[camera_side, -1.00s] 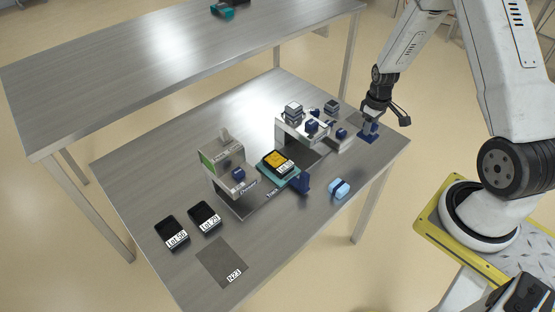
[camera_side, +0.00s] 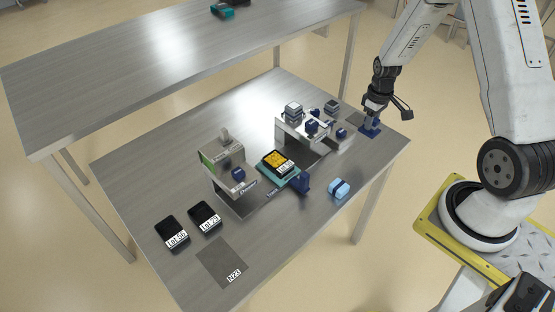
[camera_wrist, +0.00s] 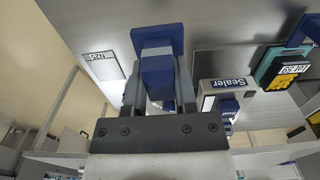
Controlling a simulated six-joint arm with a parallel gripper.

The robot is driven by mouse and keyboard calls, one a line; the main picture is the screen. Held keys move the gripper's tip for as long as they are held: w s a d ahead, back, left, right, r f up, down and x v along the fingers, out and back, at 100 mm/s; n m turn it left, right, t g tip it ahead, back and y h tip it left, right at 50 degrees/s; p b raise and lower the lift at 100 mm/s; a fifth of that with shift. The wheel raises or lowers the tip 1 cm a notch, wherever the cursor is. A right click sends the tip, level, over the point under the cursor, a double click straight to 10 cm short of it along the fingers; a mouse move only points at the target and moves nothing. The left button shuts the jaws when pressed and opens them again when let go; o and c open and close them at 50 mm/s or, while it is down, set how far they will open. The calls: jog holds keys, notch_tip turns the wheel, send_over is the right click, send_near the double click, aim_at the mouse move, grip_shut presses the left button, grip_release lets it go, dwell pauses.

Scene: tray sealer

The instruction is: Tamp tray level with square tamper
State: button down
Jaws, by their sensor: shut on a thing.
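My gripper (camera_side: 372,110) is at the right end of the table, shut on the handle of the blue square tamper (camera_side: 370,131). In the wrist view my gripper (camera_wrist: 158,82) has its two fingers on either side of the tamper handle, with the tamper's square plate (camera_wrist: 157,38) beyond them. I cannot tell whether the plate touches the table. A black tray (camera_side: 284,172) with yellow pieces and a white label sits on a teal carrier (camera_side: 291,177) on the track between the stations. It also shows at the right edge of the wrist view (camera_wrist: 280,78).
The dosing station (camera_side: 222,160) stands left of the tray, the sealer (camera_side: 300,128) behind it to the right. Two black trays (camera_side: 171,229) and a mat marked N23 (camera_side: 222,262) lie at front left.

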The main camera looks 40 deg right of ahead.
notch_tip(320, 180, up, 7)
jog(key=shift+r, duration=0.1)
jog(key=shift+w+a+r, duration=0.1)
jog(key=shift+r, duration=0.2)
jog(key=w+a, duration=0.7)
jog(key=a, duration=0.5)
jog(key=w+a, duration=0.8)
jog(key=a, duration=0.4)
jog(key=shift+a+f, duration=0.15)
jog(key=shift+f, duration=2.45)
jog(key=shift+f, duration=0.2)
jog(key=shift+f, duration=3.2)
jog(key=shift+f, duration=0.65)
